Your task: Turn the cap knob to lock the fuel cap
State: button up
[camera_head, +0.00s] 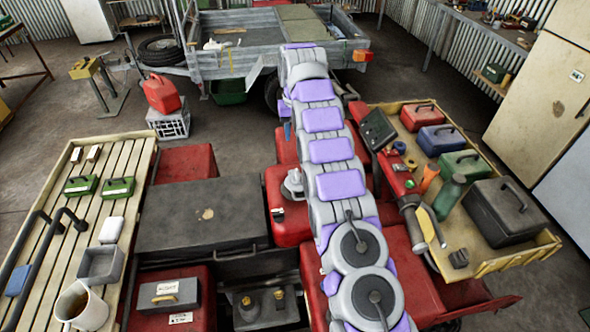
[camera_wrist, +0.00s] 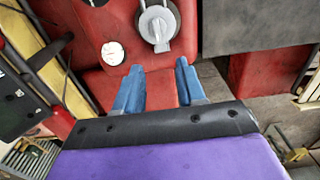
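The cap knob (camera_wrist: 157,24) is grey, with a raised bar across a round base, on a red body panel (camera_wrist: 165,55) at the top of the wrist view. In the head view the knob (camera_head: 293,184) sits on the red panel just left of my arm. My gripper (camera_wrist: 158,67) has two blue fingers, apart and empty, pointing toward the knob. The knob lies beyond the fingertips, roughly in line with the gap, and is not between them. In the head view my arm hides most of the gripper; only bits of blue show.
A white round disc (camera_wrist: 113,53) sits on the red panel left of the knob. A dark grey seat (camera_head: 205,214) lies left of the knob in the head view. A yellow-edged tray (camera_head: 520,254) with several cans and boxes stands right; a slatted rack (camera_head: 60,232) stands left.

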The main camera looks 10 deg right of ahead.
jog(key=d+f, duration=0.1)
jog(key=b, duration=0.5)
send_over(297, 172)
notch_tip(297, 172, down, 7)
notch_tip(297, 172, down, 8)
jog(key=shift+s+d+f+b, duration=0.1)
jog(key=shift+f+b, duration=0.1)
jog(key=shift+b, duration=0.4)
jog(key=shift+f, duration=0.7)
grip_shut()
